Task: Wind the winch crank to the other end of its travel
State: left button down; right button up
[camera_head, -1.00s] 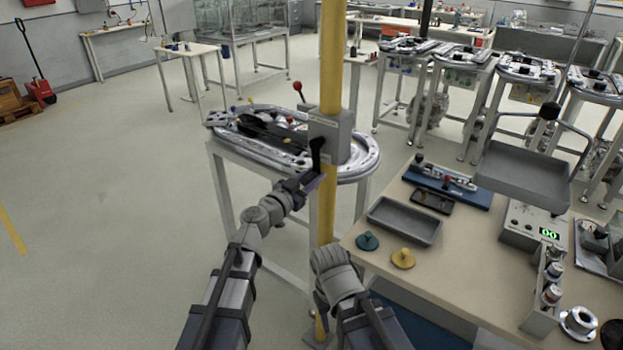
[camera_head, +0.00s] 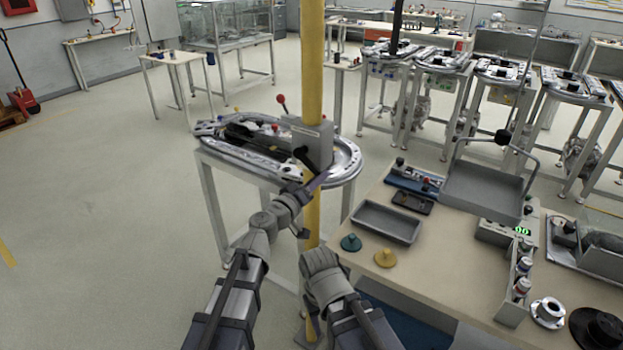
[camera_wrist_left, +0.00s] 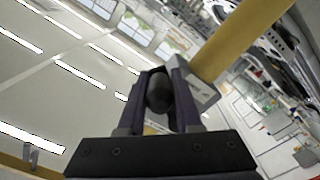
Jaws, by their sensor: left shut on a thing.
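The winch is a grey box (camera_head: 318,141) fixed to the yellow post (camera_head: 311,70). Its black crank (camera_head: 304,157) slants from the front of the box down and to the right. My left gripper (camera_head: 316,183) is at the lower end of the crank. In the left wrist view its fingers are shut on the dark rounded crank knob (camera_wrist_left: 158,91), and the yellow post (camera_wrist_left: 238,40) stands beside them. My right arm (camera_head: 325,278) is folded low next to the post, and its fingertips are mostly hidden.
A stand with a silver oval ring track (camera_head: 345,172) is behind the post. A bench (camera_head: 440,262) at the right holds a grey tray (camera_head: 387,222), a teal knob (camera_head: 351,242) and a yellow knob (camera_head: 385,258).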

pick_arm(q)
jog(key=r+n, duration=0.1)
jog(key=r+n+p, duration=0.1)
jog(key=d+r+n+p, duration=0.1)
jog(key=shift+s+n, duration=0.3)
jog(key=shift+s, duration=0.05)
notch_tip(320, 180, up, 3)
jog(key=n+p, duration=0.2)
jog(key=shift+d+f+n+p, duration=0.2)
jog(key=shift+n+p, duration=0.1)
jog(key=shift+p, duration=0.1)
jog(key=shift+a, duration=0.1)
jog(key=c, duration=0.6)
grip_release()
jog(key=shift+s+a, duration=0.1)
jog(key=shift+s, duration=0.05)
jog(key=v, duration=0.7)
jog(key=shift+s+a, duration=0.2)
